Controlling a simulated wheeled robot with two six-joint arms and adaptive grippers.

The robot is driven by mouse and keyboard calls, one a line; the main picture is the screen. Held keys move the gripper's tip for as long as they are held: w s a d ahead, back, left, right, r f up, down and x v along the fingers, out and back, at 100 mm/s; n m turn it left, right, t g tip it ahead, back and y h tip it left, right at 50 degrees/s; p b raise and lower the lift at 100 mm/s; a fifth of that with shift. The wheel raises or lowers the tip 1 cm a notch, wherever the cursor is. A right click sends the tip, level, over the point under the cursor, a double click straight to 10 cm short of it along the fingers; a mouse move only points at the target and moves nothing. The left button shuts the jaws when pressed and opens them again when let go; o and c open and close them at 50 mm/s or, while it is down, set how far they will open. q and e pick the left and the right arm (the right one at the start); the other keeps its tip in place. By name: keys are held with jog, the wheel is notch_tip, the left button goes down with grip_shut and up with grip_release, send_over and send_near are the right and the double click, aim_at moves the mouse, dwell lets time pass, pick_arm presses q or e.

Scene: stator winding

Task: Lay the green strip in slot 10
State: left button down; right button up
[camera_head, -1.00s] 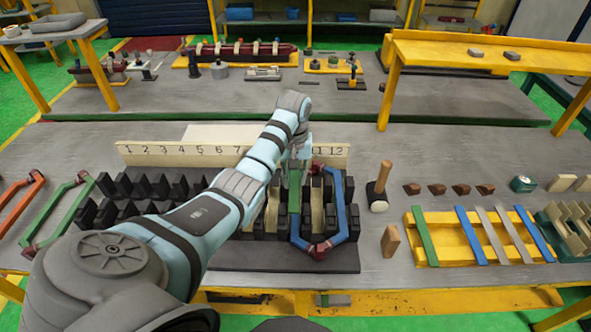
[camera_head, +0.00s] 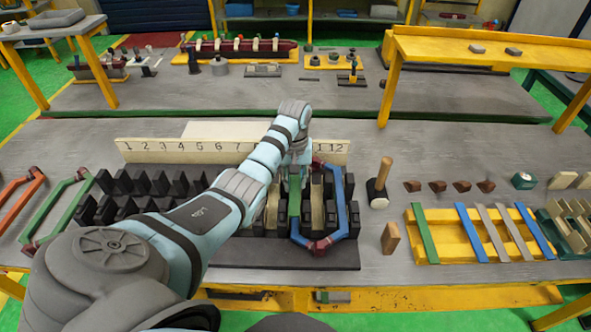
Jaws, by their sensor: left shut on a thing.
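My left gripper (camera_head: 298,170) is over the right part of the dark slotted block (camera_head: 230,258), largely covered by my own wrist. It is shut on a narrow green strip (camera_head: 294,196), which points down among the black teeth beside the blue coil (camera_head: 341,205). I cannot tell whether the strip touches the slot floor. The number board (camera_head: 180,151) stands behind the block; my arm hides the numbers around 10, while 12 shows. My right gripper is not in view.
A yellow rack (camera_head: 452,255) at the right carries a green strip (camera_head: 424,235) and several blue and grey strips. A mallet (camera_head: 379,185) and a wooden block (camera_head: 390,239) stand between block and rack. Green (camera_head: 50,212) and orange (camera_head: 16,200) coils lie at the left.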

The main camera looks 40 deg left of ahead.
aim_at(295, 186)
pick_arm(q)
jog(key=shift+f, duration=0.25)
jog(key=shift+f+b, duration=1.2)
jog(key=shift+f, duration=1)
jog(key=shift+f, duration=0.1)
jog(key=shift+f, duration=0.45)
jog(key=c, duration=1.2)
grip_release()
jog(key=shift+c, duration=0.2)
